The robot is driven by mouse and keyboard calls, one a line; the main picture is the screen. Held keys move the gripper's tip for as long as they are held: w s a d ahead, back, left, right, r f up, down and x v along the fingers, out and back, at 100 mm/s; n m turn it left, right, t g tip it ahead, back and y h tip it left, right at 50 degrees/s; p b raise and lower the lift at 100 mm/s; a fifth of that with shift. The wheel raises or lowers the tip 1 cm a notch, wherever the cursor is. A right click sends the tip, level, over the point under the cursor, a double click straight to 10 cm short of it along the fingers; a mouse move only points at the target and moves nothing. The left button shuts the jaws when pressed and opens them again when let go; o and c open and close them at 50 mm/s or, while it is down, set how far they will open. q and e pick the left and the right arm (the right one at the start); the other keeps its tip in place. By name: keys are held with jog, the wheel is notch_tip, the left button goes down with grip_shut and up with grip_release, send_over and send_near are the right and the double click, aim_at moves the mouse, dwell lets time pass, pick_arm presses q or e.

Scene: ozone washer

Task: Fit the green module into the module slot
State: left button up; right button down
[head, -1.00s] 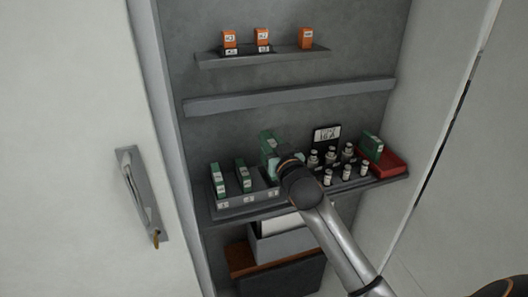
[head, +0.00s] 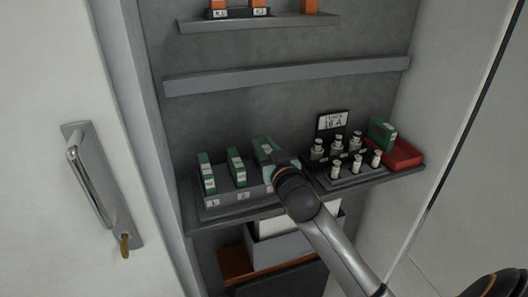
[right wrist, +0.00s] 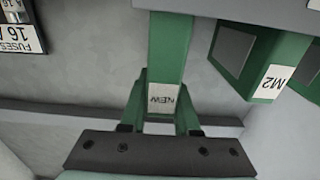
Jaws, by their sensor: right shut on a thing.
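The green module (head: 262,148) is at the third, right-hand position of the grey numbered rack (head: 216,206) on the cabinet shelf. My right gripper (head: 277,168) is shut on it from the front. In the right wrist view the module (right wrist: 168,50) bears an upside-down "NEW" label, with the gripper (right wrist: 160,118) around its near end. The module slot is hidden behind the gripper and module, so I cannot tell how deep the module sits. My left gripper is not in view.
Green modules stand in the first (head: 206,174) and second (head: 237,168) positions; the second, M2 (right wrist: 270,75), is close beside the held one. Fuses (head: 335,168) stand at right under a sign (head: 332,122).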

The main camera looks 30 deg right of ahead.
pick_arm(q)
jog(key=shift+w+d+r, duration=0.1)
pick_arm(e)
jog(key=shift+f, duration=0.1)
jog(key=shift+f, duration=0.3)
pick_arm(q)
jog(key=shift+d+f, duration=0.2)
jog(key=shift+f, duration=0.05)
pick_arm(e)
jog(key=shift+f, duration=0.25)
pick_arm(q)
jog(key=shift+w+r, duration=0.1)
